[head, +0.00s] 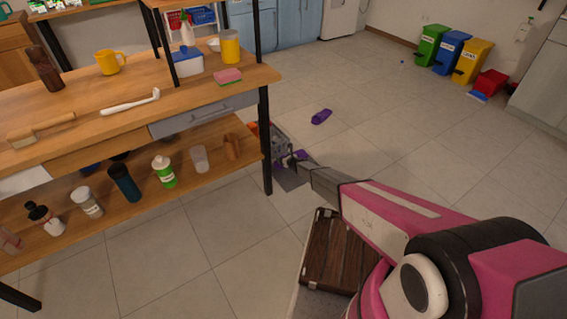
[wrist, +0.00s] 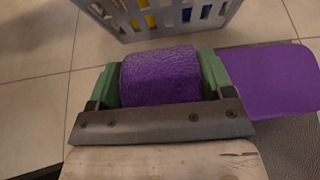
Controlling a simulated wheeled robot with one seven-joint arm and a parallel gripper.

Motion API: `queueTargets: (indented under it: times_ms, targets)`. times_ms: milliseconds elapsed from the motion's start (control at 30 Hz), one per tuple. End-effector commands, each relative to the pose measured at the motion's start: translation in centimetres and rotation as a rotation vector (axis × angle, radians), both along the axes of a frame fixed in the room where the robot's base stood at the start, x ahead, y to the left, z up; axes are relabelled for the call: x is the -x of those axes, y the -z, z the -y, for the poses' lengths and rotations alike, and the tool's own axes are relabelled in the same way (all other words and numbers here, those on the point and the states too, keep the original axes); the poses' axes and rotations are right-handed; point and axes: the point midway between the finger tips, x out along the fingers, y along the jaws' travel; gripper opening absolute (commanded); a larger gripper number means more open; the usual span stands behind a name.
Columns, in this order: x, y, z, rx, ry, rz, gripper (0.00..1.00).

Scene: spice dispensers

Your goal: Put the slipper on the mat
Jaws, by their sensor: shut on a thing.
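My gripper (wrist: 160,80) is shut on a purple slipper (wrist: 160,72), with its green fingers on either side of the fuzzy part. A smooth, flat purple part (wrist: 265,85) shows to the right of the fingers, apparently the same slipper's sole. The dark grey mat (wrist: 292,140) lies under that part; I cannot tell if they touch. In the head view the mat (head: 291,181) is beside the workbench leg, below my gripper (head: 292,162), which is small and partly hidden. Another purple slipper (head: 321,117) lies on the floor farther back.
A grey basket (wrist: 165,20) with colourful contents stands close beyond my gripper. The wooden workbench (head: 130,105) with a loaded lower shelf is to the left. A dark wooden crate-like thing (head: 335,255) is below my arm. Coloured bins (head: 452,55) stand far back right. The middle floor is mostly clear.

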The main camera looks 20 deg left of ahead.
Motion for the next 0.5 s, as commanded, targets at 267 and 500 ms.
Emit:
queueTargets:
  times_ms: [267,500]
  targets:
    - [-1.9,1.9,-1.1,0.000,0.000,0.000,0.48]
    - [-2.0,5.0,-1.1,0.000,0.000,0.000,0.48]
